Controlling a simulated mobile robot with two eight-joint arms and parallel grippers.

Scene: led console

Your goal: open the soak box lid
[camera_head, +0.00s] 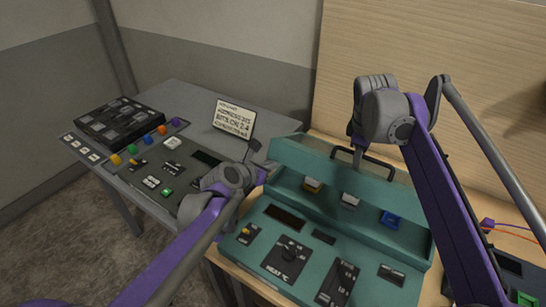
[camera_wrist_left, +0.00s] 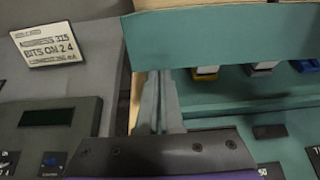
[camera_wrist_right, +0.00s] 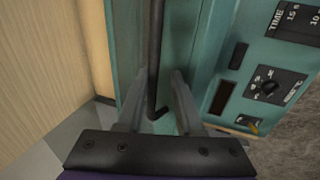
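The soak box appears to be the teal console (camera_head: 395,290), with a raised teal housing along its back and an open front recess. I cannot clearly make out the lid's edges. My right gripper (camera_head: 355,158) is at the handle's left part. In the right wrist view its fingers (camera_wrist_right: 155,88) are open, one on each side of the bar, with gaps visible. My left gripper (camera_head: 255,150) is shut and empty beside the console's left end (camera_wrist_left: 160,80).
Yellow, white and blue blocks (camera_head: 391,219) sit in the recess. A grey console (camera_head: 140,183) with coloured buttons, a black tray (camera_head: 120,122) and a text card (camera_head: 234,118) stand on the left table. A wooden panel (camera_head: 460,90) rises behind the teal console.

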